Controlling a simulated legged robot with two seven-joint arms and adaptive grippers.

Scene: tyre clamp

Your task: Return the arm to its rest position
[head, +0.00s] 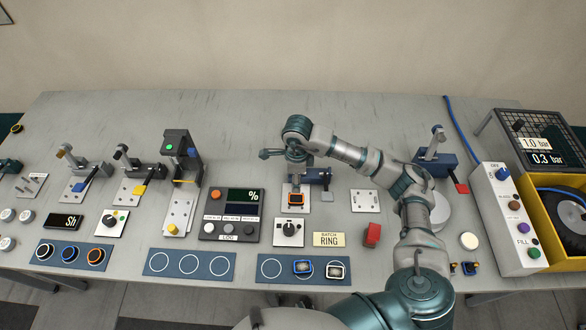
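My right arm (416,210) comes in from the lower right, bends at the elbow and reaches left over the bench. Its wrist and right gripper (292,153) are above a clamp station with a dark blue clamp body (316,176). An orange-rimmed square piece (296,198) sits on the clamp's plate just in front of the gripper. No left gripper can be made out in the view.
Other clamps stand along the bench, including a tall one (180,155) at left and a blue one (436,160) at right. A display panel (232,212), red block (372,234), valve box (507,215) and yellow bin (555,252) surround the arm. The back bench strip (230,108) is clear.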

